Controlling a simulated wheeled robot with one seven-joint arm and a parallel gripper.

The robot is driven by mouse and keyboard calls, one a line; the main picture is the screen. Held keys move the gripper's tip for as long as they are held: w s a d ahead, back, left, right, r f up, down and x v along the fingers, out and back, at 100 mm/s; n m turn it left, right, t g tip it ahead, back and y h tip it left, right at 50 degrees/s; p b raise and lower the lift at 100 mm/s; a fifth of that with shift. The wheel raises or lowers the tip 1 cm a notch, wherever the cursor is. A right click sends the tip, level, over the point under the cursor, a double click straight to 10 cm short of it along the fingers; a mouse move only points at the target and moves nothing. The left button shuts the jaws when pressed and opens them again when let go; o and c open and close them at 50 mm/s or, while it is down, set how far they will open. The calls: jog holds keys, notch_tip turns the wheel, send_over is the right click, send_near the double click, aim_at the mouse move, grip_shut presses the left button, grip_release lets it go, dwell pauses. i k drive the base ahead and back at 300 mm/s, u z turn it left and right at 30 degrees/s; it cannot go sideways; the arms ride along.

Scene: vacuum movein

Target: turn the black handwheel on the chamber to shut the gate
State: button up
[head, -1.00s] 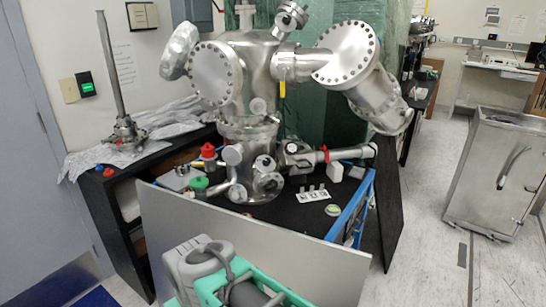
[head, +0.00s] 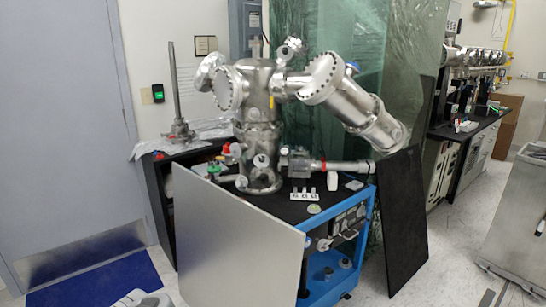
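The steel chamber (head: 257,92) stands on a black-topped blue cart, with round bolted flanges and a long thick tube (head: 365,112) angled down to the right. A boxy valve body (head: 300,166) sits at its lower right, joined to a horizontal pipe (head: 345,167) with a red ring. I cannot clearly make out the black handwheel; a small dark part near the valve is too small to tell. My gripper is not in view; only a pale grey piece of my arm (head: 143,299) shows at the bottom left edge, well short of the chamber.
A grey panel (head: 235,240) leans against the cart's front left, and a black panel (head: 403,220) leans at its right. The blue cart frame (head: 335,288) has open shelves. A steel cabinet (head: 520,225) stands far right. Floor is open between it and the cart.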

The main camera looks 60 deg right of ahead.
aim_at(284, 152)
jog(key=z, duration=0.5)
jog(key=i, duration=0.55)
jog(key=z, duration=0.3)
